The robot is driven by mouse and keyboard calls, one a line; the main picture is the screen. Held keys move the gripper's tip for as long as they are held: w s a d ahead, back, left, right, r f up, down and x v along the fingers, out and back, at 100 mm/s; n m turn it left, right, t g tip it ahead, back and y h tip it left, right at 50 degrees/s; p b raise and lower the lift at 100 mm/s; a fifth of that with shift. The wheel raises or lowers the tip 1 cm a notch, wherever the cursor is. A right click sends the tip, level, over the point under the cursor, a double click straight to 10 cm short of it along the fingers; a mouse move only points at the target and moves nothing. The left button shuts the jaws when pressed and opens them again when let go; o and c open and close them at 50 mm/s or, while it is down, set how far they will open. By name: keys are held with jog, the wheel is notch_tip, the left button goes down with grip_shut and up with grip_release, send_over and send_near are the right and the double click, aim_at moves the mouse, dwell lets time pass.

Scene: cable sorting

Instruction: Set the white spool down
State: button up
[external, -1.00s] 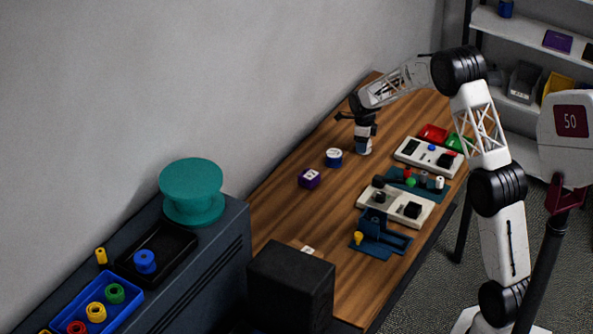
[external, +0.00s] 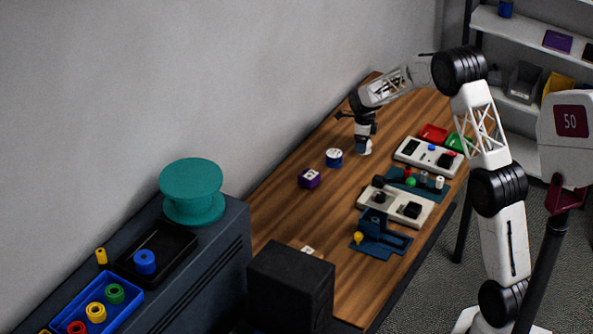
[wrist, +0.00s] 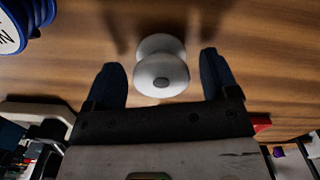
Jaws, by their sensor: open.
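In the external view the white spool (external: 363,147) shows small at the far part of the table, just under my gripper (external: 365,130). In the wrist view my gripper (wrist: 161,80) has its two dark fingers spread, one on each side of the spool, with a gap on both sides. Whether the spool's base rests flat is hard to see, but it looks upright.
White device panels (external: 428,157) lie to the right, with red (external: 433,133) and green bins behind. The wood between the purple block and the near dark box (external: 291,285) is mostly clear.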

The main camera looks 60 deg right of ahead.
notch_tip(320, 180, up, 11)
jog(key=shift+r, duration=0.2)
dwell(0.4)
dwell(0.3)
jog(key=shift+a+r, duration=0.1)
jog(key=s+a+r+n, duration=0.5)
jog(key=s+a, duration=0.1)
jog(key=a, duration=0.5)
jog(key=s+a+r+n+t, duration=0.1)
jog(key=s+a+r+n, duration=0.5)
jog(key=a, duration=0.4)
jog(key=s+a+r+n, duration=0.5)
jog(key=a, duration=0.6)
jog(key=s+a+f+n, duration=0.1)
jog(key=s+a+n, duration=0.7)
jog(key=s, duration=0.6)
jog(key=s+a+f+n+t, duration=0.1)
jog(key=s+a+f+n, duration=0.1)
jog(key=s+a+n, duration=0.6)
jog(key=s+a, duration=0.1)
jog(key=s, duration=0.5)
jog(key=shift+n+t, duration=0.3)
jog(key=shift+n, duration=0.1)
